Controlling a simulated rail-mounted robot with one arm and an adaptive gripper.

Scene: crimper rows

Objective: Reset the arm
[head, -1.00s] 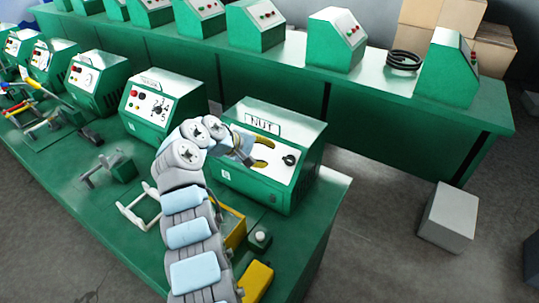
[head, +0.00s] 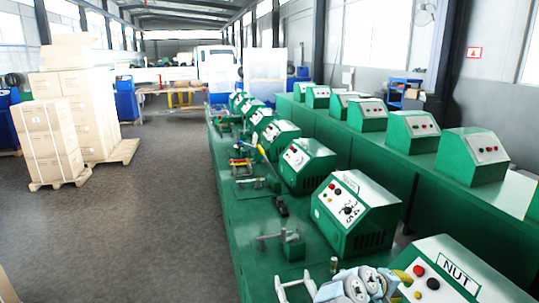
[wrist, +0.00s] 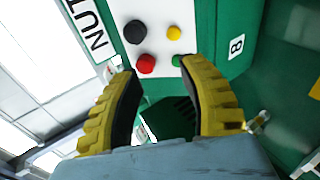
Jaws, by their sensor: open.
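My gripper shows in the wrist view (wrist: 155,105) with its two yellow, ridged fingers apart and nothing between them. In the head view my arm is at the bottom edge, in front of the green machine labelled NUT (head: 450,268), and a yellow finger (head: 402,277) shows beside that machine's panel. In the wrist view, black, red, yellow and green buttons on the NUT machine's panel (wrist: 160,45) are just beyond the fingertips. I cannot tell whether a finger touches the panel.
A row of green machines (head: 352,213) stands on a long green bench (head: 250,240), with small tools and fixtures along its left side. A second bench (head: 400,165) with machines runs on the right. Stacked boxes (head: 50,140) stand at the left. The floor (head: 150,220) between is clear.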

